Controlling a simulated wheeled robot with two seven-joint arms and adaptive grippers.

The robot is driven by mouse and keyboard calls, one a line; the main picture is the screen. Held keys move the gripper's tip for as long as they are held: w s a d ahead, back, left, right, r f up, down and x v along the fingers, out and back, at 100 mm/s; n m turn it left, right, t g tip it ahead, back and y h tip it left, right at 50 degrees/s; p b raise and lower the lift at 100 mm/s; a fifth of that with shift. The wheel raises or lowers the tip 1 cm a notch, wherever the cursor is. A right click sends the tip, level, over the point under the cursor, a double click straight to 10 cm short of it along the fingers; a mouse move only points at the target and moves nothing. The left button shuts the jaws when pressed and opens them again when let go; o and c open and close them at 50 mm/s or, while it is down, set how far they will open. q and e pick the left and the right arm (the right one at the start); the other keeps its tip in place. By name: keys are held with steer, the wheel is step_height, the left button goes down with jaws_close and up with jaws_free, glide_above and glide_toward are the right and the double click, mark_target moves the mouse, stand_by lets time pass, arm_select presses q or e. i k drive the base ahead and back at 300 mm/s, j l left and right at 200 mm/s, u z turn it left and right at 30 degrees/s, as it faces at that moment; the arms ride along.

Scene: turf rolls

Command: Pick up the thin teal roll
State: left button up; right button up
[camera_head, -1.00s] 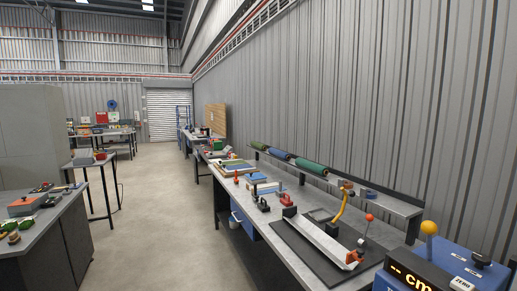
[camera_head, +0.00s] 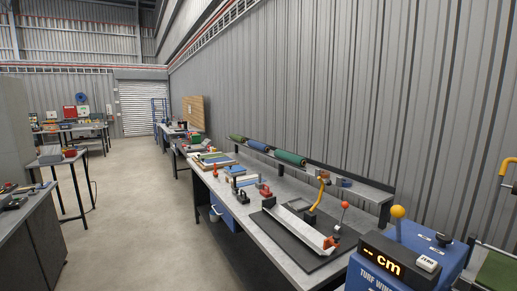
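Several rolls lie in a row on the raised shelf along the wall at the right. The nearest is a teal-green roll (camera_head: 291,158). Behind it lie a blue roll (camera_head: 258,146) and a dark olive-green roll (camera_head: 238,138). I cannot tell from this distance how thick each roll is compared with the others. Neither of my grippers is in view.
The long grey bench (camera_head: 243,221) below the shelf (camera_head: 345,183) carries a black mat with a tray and levers. A blue turf winder (camera_head: 395,262) with a "cm" display stands nearest. A left bench (camera_head: 25,233) flanks the clear floor (camera_head: 128,216).

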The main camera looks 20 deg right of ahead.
mark_target(299, 160)
steer(key=z, duration=1.4)
